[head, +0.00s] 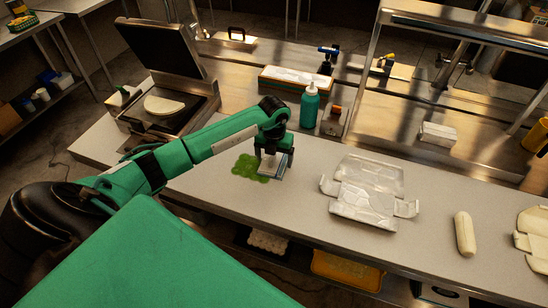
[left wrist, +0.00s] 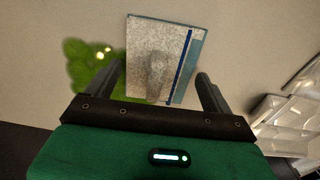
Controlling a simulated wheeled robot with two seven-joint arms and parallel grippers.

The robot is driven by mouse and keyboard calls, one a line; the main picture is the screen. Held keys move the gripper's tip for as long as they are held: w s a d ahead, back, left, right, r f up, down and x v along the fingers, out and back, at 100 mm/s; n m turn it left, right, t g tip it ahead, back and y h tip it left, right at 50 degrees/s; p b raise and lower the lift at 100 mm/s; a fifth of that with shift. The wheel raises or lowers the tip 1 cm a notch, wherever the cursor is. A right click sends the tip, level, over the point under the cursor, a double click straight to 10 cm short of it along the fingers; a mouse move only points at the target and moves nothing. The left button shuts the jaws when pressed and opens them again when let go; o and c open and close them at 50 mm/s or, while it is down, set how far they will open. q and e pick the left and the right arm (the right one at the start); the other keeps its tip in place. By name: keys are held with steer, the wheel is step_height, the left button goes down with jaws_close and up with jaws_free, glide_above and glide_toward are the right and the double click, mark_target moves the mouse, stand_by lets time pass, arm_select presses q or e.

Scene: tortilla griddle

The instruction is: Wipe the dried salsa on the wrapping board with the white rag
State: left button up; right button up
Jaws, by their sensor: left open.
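The green salsa patch (head: 250,168) lies flat on the pale wrapping board (head: 205,187), in front of the hot press; it also shows at the left of the left wrist view (left wrist: 88,62). A speckled white rag (left wrist: 142,38) with a blue stripe and a raised middle ridge lies at the patch's right edge, covering part of it. In the head view the rag (head: 280,175) is partly hidden under my left gripper (head: 273,160). My left gripper is open, its fingers (left wrist: 160,77) on either side of the ridge and apart from it. My right gripper is not in view.
A crumpled foil sheet (head: 368,192) lies right of the gripper, with a wrapped roll (head: 464,234) farther right. A green bottle (head: 309,106) and a long box (head: 290,79) stand behind. An open press (head: 178,110) holds a tortilla at the back left.

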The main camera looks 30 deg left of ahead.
mark_target(246, 158)
arm_select(q)
steer(key=c, duration=0.7)
steer(key=shift+c, duration=0.2)
steer(key=shift+s+a+f+b, duration=0.1)
steer(key=shift+s+a+b, duration=0.1)
steer(key=shift+a, duration=0.6)
steer(key=shift+s+a+b, duration=0.1)
steer(key=shift+s+a, duration=0.15)
steer(key=shift+a, duration=0.55)
steer(key=shift+s+a+f+b, duration=0.1)
steer(key=shift+s+a+b, duration=0.1)
steer(key=shift+a, duration=0.6)
steer(key=shift+s+a, duration=0.15)
steer(key=shift+a, duration=0.3)
steer(key=a, duration=0.1)
steer(key=s+a+b, duration=0.1)
steer(key=a, duration=0.1)
steer(key=shift+a, duration=0.3)
steer(key=shift+a+r, duration=0.1)
steer(key=shift+a, duration=0.15)
